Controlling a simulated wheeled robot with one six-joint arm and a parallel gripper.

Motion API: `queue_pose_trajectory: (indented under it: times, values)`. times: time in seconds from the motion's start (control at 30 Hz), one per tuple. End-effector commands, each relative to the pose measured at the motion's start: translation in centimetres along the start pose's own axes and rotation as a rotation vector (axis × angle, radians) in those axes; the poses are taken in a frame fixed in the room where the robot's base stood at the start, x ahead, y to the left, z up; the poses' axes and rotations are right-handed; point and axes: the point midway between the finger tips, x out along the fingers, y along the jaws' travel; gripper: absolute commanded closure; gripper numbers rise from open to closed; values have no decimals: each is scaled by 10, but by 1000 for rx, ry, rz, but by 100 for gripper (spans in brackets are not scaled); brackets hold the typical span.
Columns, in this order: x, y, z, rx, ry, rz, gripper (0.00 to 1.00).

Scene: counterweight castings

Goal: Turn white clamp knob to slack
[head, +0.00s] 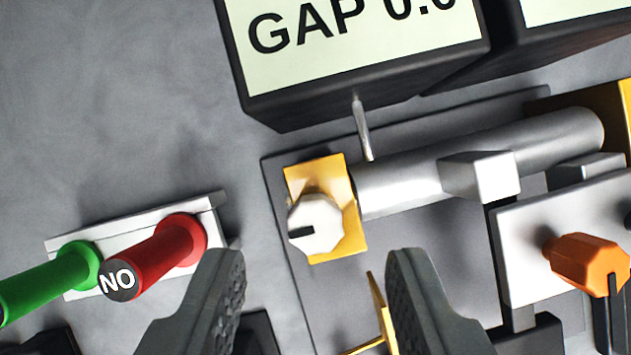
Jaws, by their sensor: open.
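The white clamp knob (317,224) is a faceted knob with a dark mark on its left side. It sits on a yellow block (349,238) at the left end of a grey cylinder (400,186). My gripper (316,275) shows at the bottom of the head view with its two dark fingers wide apart and nothing between them touching. The knob appears just beyond the fingertips, roughly midway between them, and apart from both.
A red handle marked NO (160,255) and a green handle (50,283) stand at left. An orange knob (588,262) is at right. A display reading GAP (350,45) stands behind. A thin yellow piece (381,312) rises near the right finger. Grey surface at upper left is clear.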

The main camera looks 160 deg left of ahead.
Motion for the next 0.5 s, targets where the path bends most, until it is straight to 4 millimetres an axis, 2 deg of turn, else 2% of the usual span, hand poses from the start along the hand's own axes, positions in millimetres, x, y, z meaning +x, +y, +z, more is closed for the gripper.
queue_pose_trajectory:
  times: [0.03, 0.2, 0.5]
  values:
    - [8, 0, 0, 0, -2, 1, 59]
    - [23, 0, 0, 0, 0, 0, 59]
    - [30, 0, 0, 0, 0, 0, 59]
